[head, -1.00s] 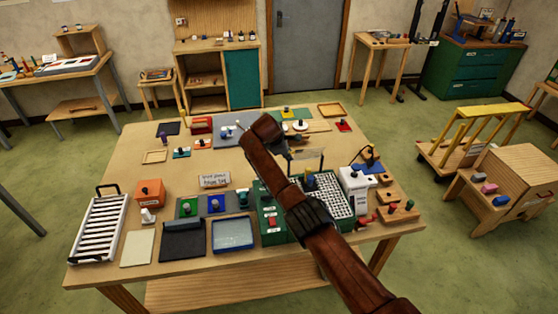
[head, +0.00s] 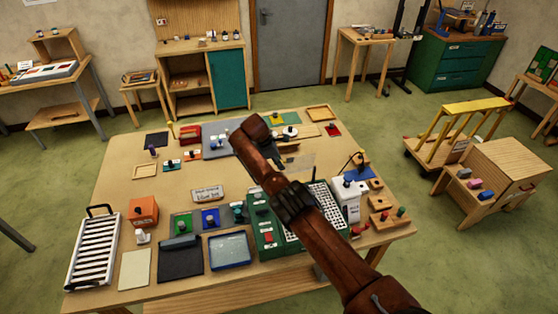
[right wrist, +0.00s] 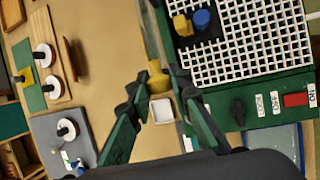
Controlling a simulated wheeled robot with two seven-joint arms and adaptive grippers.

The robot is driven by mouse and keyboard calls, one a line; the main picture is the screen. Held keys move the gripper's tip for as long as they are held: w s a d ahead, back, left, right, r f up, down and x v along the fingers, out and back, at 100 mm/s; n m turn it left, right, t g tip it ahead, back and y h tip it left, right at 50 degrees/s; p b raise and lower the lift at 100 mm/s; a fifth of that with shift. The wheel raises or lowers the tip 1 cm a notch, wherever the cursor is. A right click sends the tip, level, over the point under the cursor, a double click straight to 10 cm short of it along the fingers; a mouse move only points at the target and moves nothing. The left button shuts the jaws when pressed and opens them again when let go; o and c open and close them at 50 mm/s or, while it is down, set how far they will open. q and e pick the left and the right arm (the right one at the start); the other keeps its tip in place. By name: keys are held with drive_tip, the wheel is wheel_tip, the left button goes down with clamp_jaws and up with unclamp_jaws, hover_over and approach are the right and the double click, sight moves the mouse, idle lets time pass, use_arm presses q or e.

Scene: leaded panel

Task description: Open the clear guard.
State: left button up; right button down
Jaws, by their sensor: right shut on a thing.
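The green grinder (head: 265,238) with its white grid stands at the table's front right. A clear pane, the guard (head: 301,166), shows at its far side, partly behind my right arm. In the right wrist view the guard (right wrist: 150,36) is a thin pale strip beside the grid, with a yellow knob (right wrist: 158,82) at its end. My right gripper (right wrist: 158,78) has its two green fingers on either side of this knob and is shut on it. In the head view my forearm largely hides the fingers. My left gripper is not in view.
Blue and yellow knobs (right wrist: 201,20) sit on a dark block on the grid. A small white tray (right wrist: 162,110) lies below the yellow knob. Trays and coloured pieces crowd the table's front; its middle left is clearer.

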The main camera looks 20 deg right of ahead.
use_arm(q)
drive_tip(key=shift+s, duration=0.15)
use_arm(e)
drive_tip(key=c, duration=1.8)
unclamp_jaws()
drive_tip(key=shift+w+a, duration=0.1)
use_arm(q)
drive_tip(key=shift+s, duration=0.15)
use_arm(e)
drive_tip(key=shift+o, duration=0.2)
drive_tip(key=shift+a+r, duration=0.2)
drive_tip(key=shift+r, duration=0.2)
drive_tip(key=v, duration=1.1)
